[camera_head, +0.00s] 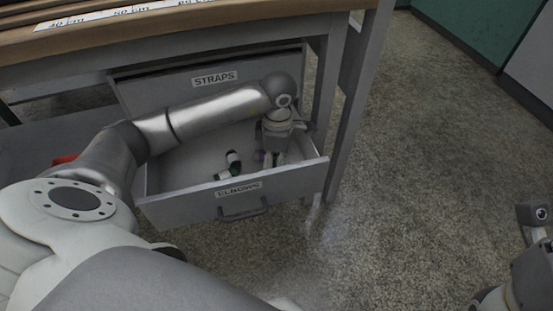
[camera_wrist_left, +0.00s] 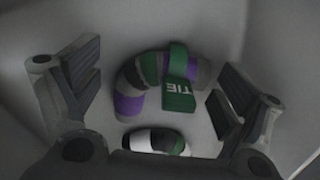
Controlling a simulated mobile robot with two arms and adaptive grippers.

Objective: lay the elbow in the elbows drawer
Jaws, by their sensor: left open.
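The elbows drawer (camera_head: 178,211) is pulled out under the bench. My left gripper (camera_head: 274,160) reaches down into it at its right side, jaws apart. In the left wrist view, a grey curved elbow with purple bands (camera_wrist_left: 130,101) lies on the drawer floor between the open fingers (camera_wrist_left: 155,100), not gripped. A green piece lettered "TIE" (camera_wrist_left: 179,94) lies against or over it. A white, green and black elbow (camera_wrist_left: 155,141) lies just below. In the head view, green-and-white pieces (camera_head: 233,160) lie left of the gripper, and a bit of purple (camera_head: 259,155) shows beside it.
The straps drawer front (camera_head: 180,86) is just above and behind the open drawer. The wooden bench top (camera_head: 270,5) and its leg (camera_head: 350,105) stand close by. Speckled floor (camera_head: 430,150) is clear to the right. Part of my right arm shows at lower right.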

